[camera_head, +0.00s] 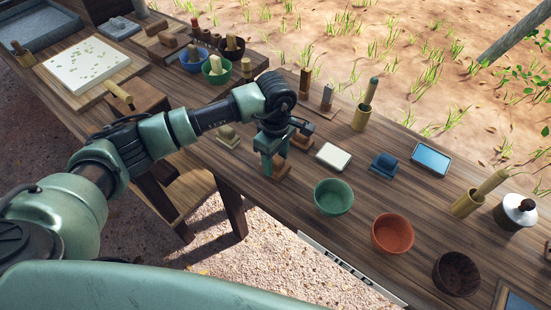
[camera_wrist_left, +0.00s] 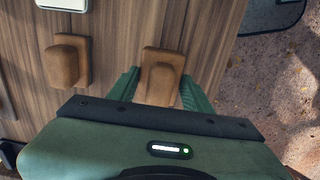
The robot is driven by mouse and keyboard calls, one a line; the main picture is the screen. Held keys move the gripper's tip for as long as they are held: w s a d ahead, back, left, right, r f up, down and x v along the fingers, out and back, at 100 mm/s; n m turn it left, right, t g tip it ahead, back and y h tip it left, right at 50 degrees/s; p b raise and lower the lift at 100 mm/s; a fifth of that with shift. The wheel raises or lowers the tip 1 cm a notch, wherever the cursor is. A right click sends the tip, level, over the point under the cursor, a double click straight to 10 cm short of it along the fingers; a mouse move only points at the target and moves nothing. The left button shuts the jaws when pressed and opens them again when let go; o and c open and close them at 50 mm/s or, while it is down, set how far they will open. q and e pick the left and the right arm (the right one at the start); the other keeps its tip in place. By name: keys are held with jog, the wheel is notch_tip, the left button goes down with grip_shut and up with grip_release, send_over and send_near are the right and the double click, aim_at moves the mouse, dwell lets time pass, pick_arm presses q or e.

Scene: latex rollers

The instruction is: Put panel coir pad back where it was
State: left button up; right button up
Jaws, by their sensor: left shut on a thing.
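A brown pad with a raised grip (camera_wrist_left: 160,68), which I take to be the panel coir pad, is between the fingers of my left gripper (camera_wrist_left: 158,88) in the left wrist view. In the head view my left gripper (camera_head: 271,162) points down near the table's front edge, shut on this pad (camera_head: 283,171). Whether the pad touches the table is hard to tell. A second, similar brown pad (camera_wrist_left: 68,60) stands beside it, apart; it also shows in the head view (camera_head: 302,140). My right gripper is not in view.
On the wooden table a cream-topped tray (camera_head: 333,156), a blue pad (camera_head: 383,164) and a green bowl (camera_head: 333,197) stand right of the gripper. An orange bowl (camera_head: 392,233) is further right. An olive pad (camera_head: 228,136) is to the left. The front edge is close.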

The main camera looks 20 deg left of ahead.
aim_at(275, 157)
pick_arm(q)
jog(key=shift+f, duration=0.35)
jog(key=o, duration=1.2)
jog(key=shift+r, duration=0.1)
notch_tip(275, 157, up, 11)
jog(key=shift+f+b, duration=0.1)
jog(key=shift+b, duration=1.15)
jog(key=shift+r, duration=0.6)
